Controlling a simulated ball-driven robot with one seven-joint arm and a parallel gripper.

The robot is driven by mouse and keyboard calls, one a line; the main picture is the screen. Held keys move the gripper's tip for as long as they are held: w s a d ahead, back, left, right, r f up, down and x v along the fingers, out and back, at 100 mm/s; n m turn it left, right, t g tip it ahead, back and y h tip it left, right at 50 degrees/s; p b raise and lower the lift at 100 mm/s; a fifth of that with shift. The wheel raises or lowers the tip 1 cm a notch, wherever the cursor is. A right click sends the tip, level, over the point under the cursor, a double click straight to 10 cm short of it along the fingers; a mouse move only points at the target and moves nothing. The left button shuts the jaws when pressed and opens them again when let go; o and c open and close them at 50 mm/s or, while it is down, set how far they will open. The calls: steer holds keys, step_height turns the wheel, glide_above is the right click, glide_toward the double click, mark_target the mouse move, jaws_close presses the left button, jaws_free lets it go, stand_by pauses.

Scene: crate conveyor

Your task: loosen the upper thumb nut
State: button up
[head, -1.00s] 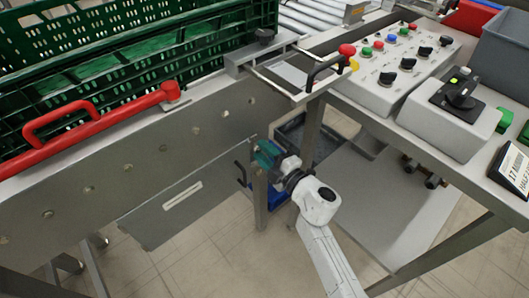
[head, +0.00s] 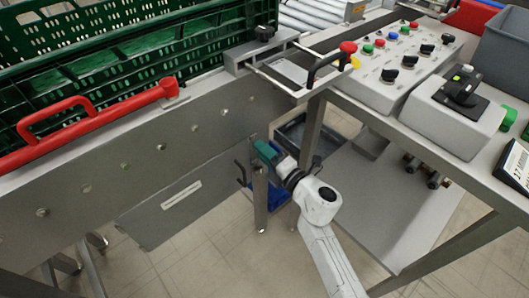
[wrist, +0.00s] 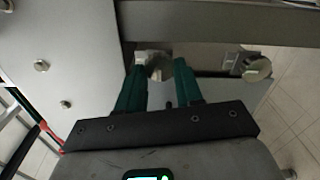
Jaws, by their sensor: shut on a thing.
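My gripper (head: 262,148), with green fingers, is at the upper part of an upright metal post below the conveyor side plate in the head view. In the wrist view my gripper (wrist: 164,66) is shut on a round grey nut (wrist: 158,69), which I take to be the upper thumb nut. In the head view the nut is hidden behind the fingers. A second round metal knob (wrist: 258,69) shows to the right in the wrist view, apart from the fingers.
The grey side plate (head: 80,206) with bolts and a red handle (head: 75,128) lies to the left, green crates (head: 120,75) above it. A control box (head: 385,65) stands on the table at right. A black handle (head: 325,68) sits above my gripper. Open floor lies below.

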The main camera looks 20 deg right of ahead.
steer(key=shift+f, duration=0.15)
steer(key=o, duration=1)
steer(key=shift+o, duration=0.2)
steer(key=p+v, duration=0.1)
steer(key=v, duration=1)
steer(key=shift+p, duration=0.4)
steer(key=shift+w, duration=0.1)
